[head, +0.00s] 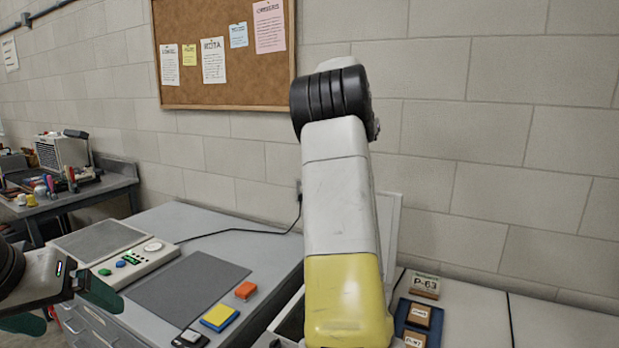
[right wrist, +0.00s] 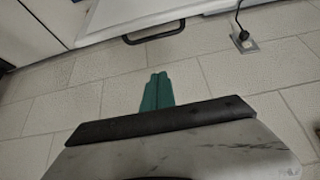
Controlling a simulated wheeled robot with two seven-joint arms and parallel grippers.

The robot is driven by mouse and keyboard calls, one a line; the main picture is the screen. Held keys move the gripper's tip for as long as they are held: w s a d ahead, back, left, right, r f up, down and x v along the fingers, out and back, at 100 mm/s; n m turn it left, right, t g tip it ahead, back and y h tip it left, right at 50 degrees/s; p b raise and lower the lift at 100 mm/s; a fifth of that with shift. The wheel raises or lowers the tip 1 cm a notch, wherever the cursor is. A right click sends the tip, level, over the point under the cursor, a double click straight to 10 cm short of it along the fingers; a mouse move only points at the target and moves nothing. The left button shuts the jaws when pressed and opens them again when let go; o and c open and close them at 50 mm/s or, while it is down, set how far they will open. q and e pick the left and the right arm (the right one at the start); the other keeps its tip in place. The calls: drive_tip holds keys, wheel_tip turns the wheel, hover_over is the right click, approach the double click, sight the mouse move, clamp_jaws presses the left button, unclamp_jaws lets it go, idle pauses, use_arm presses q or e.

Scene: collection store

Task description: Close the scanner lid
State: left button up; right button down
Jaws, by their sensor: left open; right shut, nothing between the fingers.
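The scanner lid (head: 391,232) seems to be the pale upright panel behind my right arm in the head view. Only its right edge shows clearly, and it looks raised. The scanner body is mostly hidden by the yellow and white arm link. My left gripper (head: 70,309) is at the lower left, open and empty, in front of the grey bench and well away from the lid. My right gripper (right wrist: 157,92) shows in the right wrist view, its green fingers shut together with nothing between them.
A blue tray (head: 404,318) stands right of my arm.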

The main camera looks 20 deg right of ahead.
drive_tip(key=x, duration=1)
drive_tip(key=s+a, duration=0.1)
drive_tip(key=s+a+f, duration=0.1)
drive_tip(key=a, duration=0.1)
drive_tip(key=shift+s, duration=0.15)
